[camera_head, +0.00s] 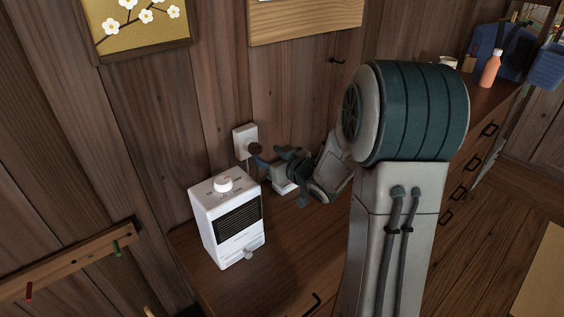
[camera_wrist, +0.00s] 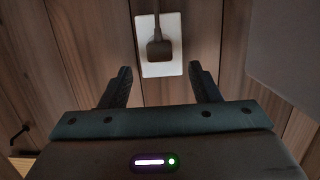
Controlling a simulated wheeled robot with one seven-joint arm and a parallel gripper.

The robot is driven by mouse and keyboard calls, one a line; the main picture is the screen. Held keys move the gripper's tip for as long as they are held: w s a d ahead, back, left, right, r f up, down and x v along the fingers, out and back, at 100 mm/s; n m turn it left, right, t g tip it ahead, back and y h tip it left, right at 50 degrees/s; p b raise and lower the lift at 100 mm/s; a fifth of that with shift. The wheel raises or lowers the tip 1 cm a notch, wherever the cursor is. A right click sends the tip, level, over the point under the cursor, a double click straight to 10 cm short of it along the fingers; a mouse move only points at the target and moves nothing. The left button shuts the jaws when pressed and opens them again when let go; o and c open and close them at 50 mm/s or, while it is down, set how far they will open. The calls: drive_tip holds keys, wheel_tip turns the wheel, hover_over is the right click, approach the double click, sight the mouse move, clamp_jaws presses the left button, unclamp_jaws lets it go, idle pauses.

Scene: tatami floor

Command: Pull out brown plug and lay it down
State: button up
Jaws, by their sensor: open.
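The brown plug (camera_wrist: 159,50) sits in a white wall outlet (camera_wrist: 171,70), with its cord running up out of the wrist picture. In the head view the plug (camera_head: 255,149) shows as a dark brown shape at the right side of the outlet (camera_head: 240,136). My gripper (camera_wrist: 160,80) is open and empty, its two dark fingers apart. In the wrist view the plug lies between the lines of the fingers, just beyond their tips. In the head view my gripper (camera_head: 272,160) is close beside the plug. I cannot tell whether any finger touches it.
A white heater (camera_head: 230,222) with a dial on top stands on the wooden cabinet top (camera_head: 290,255), close below the outlet. An orange bottle (camera_head: 490,70) and blue items stand at the far right. The cabinet top right of the heater is clear.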

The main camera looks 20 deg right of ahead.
sight(258, 150)
drive_tip(key=x, duration=0.5)
drive_tip(key=shift+w+a, duration=0.1)
drive_tip(key=shift+w, duration=0.25)
drive_tip(key=c, duration=1.1)
drive_tip(key=shift+o, duration=0.2)
drive_tip(key=shift+s+f, duration=0.1)
drive_tip(key=shift+f+v, duration=0.2)
drive_tip(key=shift+v, duration=0.75)
drive_tip(key=shift+f+v, duration=0.15)
drive_tip(key=shift+v, duration=0.75)
drive_tip(key=shift+f+v, duration=0.2)
drive_tip(key=shift+v, duration=0.75)
drive_tip(key=shift+s, duration=0.25)
